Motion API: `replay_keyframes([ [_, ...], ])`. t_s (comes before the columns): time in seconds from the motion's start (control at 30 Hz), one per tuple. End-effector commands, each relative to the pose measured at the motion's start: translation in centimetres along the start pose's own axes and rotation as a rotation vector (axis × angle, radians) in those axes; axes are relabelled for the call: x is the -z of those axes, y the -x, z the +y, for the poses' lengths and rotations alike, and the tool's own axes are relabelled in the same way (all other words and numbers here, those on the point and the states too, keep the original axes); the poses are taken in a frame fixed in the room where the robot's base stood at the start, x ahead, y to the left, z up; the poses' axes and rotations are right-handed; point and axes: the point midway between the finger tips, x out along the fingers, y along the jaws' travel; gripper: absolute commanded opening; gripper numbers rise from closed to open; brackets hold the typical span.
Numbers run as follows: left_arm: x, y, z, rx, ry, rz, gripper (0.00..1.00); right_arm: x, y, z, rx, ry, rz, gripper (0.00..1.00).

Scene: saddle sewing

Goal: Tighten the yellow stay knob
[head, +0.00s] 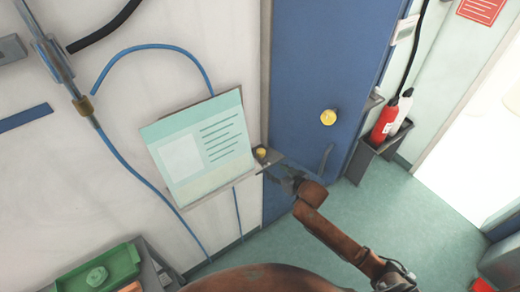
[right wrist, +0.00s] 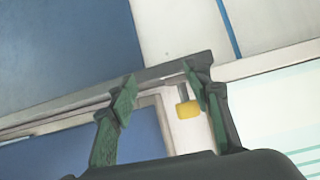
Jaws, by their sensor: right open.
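A small yellow knob (head: 261,153) sits on a grey bracket (head: 270,160) between the blue door and the panel with the sheet. In the right wrist view the yellow knob (right wrist: 188,109) sticks out on a short grey stem from a grey bar (right wrist: 165,72). My right gripper (head: 280,178) is just below and right of the bracket in the head view. In the right wrist view the right gripper (right wrist: 163,88) is open. The knob appears between its fingers, close to the right finger; contact cannot be told. My left gripper is not in view.
A larger round yellow knob (head: 328,117) is on the blue door (head: 315,50). A teal-and-white sheet (head: 200,145) is left of the bracket. A red extinguisher (head: 385,122) stands in a grey holder at right. A green tray (head: 98,275) is at lower left.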

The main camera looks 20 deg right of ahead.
Motion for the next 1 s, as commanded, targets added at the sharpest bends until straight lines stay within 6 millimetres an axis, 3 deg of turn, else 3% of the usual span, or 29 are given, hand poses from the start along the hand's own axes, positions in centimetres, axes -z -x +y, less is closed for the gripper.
replay_keyframes([
  [0.03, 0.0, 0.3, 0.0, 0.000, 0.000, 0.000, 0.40, 1.9, 0.6, -0.3, 0.010, 0.018, 0.032, 0.45],
  [0.13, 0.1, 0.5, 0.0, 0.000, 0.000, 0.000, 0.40, 4.6, 1.4, -1.0, 0.030, 0.038, 0.084, 0.45],
  [0.3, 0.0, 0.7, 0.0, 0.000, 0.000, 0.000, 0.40, 7.6, 2.5, -1.9, 0.057, 0.060, 0.143, 0.45],
  [0.47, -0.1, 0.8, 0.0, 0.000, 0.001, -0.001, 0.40, 8.2, 1.7, -2.2, 0.063, 0.062, 0.153, 0.45],
  [0.8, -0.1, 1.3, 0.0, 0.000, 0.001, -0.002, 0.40, 9.0, -3.4, -2.5, 0.061, 0.062, 0.152, 0.45],
  [1.0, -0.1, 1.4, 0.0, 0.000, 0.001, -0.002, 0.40, 9.1, -4.9, -2.6, 0.062, 0.063, 0.152, 0.45],
])
